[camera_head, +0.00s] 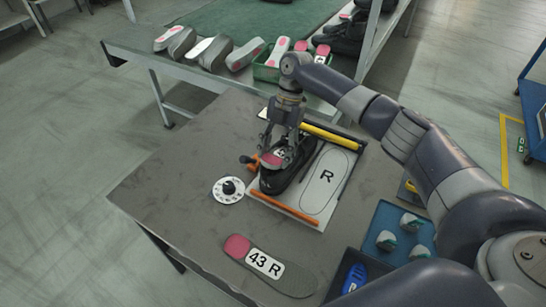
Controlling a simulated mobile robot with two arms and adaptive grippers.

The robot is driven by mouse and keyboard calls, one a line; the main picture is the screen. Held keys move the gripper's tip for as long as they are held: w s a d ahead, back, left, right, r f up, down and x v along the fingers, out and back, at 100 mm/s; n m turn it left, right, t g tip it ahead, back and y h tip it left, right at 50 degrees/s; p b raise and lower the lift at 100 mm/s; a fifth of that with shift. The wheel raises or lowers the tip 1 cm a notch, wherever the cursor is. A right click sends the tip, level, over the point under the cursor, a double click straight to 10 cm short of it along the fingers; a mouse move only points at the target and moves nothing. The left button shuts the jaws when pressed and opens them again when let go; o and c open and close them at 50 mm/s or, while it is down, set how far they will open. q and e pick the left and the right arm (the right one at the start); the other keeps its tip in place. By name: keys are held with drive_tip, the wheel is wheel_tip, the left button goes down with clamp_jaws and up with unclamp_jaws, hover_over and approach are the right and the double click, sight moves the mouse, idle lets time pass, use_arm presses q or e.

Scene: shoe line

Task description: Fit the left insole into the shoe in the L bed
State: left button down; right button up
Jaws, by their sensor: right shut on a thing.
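A black shoe (285,181) sits in the bed left of the R bed on the white board. My right gripper (281,142) comes down from above and is shut on an insole (272,160) with a pink end and a white label. The insole is at the opening of the shoe, and part of it is hidden by the fingers. I cannot tell how deep it sits in the shoe. My left gripper is not in view.
The R bed (325,181) is empty. A 43 R insole (268,265) lies on the table front. A white dial (229,190) and an orange-handled clamp (250,161) are left of the board. A blue tray (391,222) is at right.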

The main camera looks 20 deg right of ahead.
drive_tip(key=shift+w+d+f+b, duration=0.3)
drive_tip(key=shift+w+d+b, duration=0.1)
drive_tip(key=shift+w+d, duration=0.05)
drive_tip(key=shift+f, duration=0.3)
drive_tip(key=shift+s+f+t+h+p, duration=0.1)
drive_tip(key=shift+f+t+h+p, duration=0.2)
drive_tip(key=shift+f+t+h, duration=0.15)
drive_tip(key=shift+f, duration=0.1)
drive_tip(key=o, duration=1.1)
drive_tip(key=shift+c, duration=0.2)
drive_tip(key=shift+r+p, duration=1.5)
drive_tip(key=shift+r, duration=0.05)
